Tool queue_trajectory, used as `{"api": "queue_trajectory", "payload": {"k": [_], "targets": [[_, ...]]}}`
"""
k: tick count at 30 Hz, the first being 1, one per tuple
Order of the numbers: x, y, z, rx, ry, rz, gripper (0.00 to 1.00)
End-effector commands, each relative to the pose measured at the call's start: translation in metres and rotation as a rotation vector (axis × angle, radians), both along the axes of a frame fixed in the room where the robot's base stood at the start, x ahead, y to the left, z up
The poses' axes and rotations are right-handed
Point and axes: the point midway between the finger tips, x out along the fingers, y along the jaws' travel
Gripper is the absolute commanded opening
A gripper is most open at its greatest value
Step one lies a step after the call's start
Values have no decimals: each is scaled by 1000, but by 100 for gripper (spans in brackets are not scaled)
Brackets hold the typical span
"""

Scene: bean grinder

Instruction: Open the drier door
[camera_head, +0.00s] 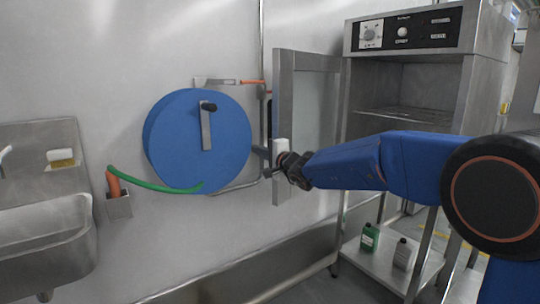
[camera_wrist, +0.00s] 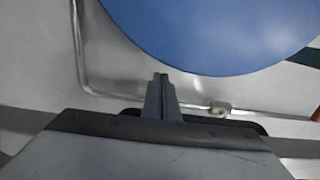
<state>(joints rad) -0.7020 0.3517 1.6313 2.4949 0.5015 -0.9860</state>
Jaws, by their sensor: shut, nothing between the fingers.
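The drier (camera_head: 410,85) is a steel cabinet on a stand at the right of the head view, with a dark control panel on top. Its door (camera_head: 283,90), steel-framed with a glass pane, stands swung wide open to the left, and the cabinet's inside with a shelf shows. My gripper (camera_head: 258,151) is at the door's free edge, overlapping it in the picture; I cannot tell if they touch. In the wrist view my gripper (camera_wrist: 161,82) has its fingers together and empty, pointing toward the wall below the blue reel.
A round blue hose reel (camera_head: 190,140) with a green hose hangs on the wall just left of the door. It fills the top of the wrist view (camera_wrist: 220,30). A steel sink (camera_head: 45,225) is at far left. Bottles (camera_head: 369,238) stand on the lower shelf.

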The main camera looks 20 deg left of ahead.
Motion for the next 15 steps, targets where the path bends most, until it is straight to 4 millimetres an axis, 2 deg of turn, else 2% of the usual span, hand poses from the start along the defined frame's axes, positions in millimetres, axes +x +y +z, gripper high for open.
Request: {"api": "queue_trajectory", "payload": {"k": [6, 15], "targets": [[12, 26, 0, 1, 2, -51, 0], [22, 40, 0, 1, -1, -86, 0]]}}
